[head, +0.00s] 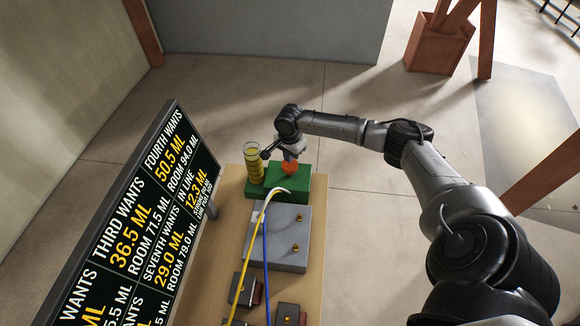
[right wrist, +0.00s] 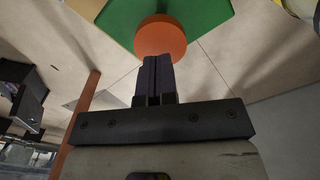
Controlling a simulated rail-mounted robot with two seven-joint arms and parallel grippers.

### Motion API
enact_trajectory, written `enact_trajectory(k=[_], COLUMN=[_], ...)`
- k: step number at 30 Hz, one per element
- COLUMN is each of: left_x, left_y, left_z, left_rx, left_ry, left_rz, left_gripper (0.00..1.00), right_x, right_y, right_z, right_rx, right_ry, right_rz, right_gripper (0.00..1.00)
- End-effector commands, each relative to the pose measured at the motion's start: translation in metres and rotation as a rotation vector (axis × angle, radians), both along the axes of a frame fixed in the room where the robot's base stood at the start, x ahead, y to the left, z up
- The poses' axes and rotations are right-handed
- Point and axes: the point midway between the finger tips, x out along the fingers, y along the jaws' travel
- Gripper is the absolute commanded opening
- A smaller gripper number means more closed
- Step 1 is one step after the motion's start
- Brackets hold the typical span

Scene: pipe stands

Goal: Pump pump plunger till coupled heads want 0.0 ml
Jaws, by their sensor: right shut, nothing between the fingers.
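The pump is a green block (head: 288,180) at the far end of the table, with an orange round plunger knob (head: 290,166) on top. The knob also shows in the right wrist view (right wrist: 160,37), in front of the green block (right wrist: 205,12). My right gripper (head: 291,154) is right above the knob, its fingers (right wrist: 158,62) shut with nothing between them. The fingertips overlap the knob's edge in the wrist view; I cannot tell whether they touch it. A clear cylinder (head: 253,163) with yellow liquid stands beside the knob. My left gripper is not in view.
A black board (head: 140,225) left of the table reads fourth wants 50.5 ml, third 36.5, seventh 29.0, in line 12.3. Yellow (head: 247,252) and blue (head: 264,245) hoses cross a grey plate (head: 285,236) with brass fittings. Dark blocks (head: 243,290) stand nearer.

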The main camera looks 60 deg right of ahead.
Motion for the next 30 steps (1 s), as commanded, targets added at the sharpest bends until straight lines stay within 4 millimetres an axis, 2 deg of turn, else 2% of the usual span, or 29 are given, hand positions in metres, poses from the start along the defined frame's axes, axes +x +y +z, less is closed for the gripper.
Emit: enact_trajectory(k=[17,30], left_x=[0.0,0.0], left_y=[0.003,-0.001], left_z=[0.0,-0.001], left_rx=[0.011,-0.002], left_ry=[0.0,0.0], left_rz=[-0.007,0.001], left_gripper=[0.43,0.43], right_x=[0.0,0.0], right_y=[0.0,0.001], right_z=[-0.001,-0.036], right_rx=[0.0,0.002], right_ry=[0.0,0.0], right_rz=[0.0,-0.001], right_gripper=[0.0,0.0])
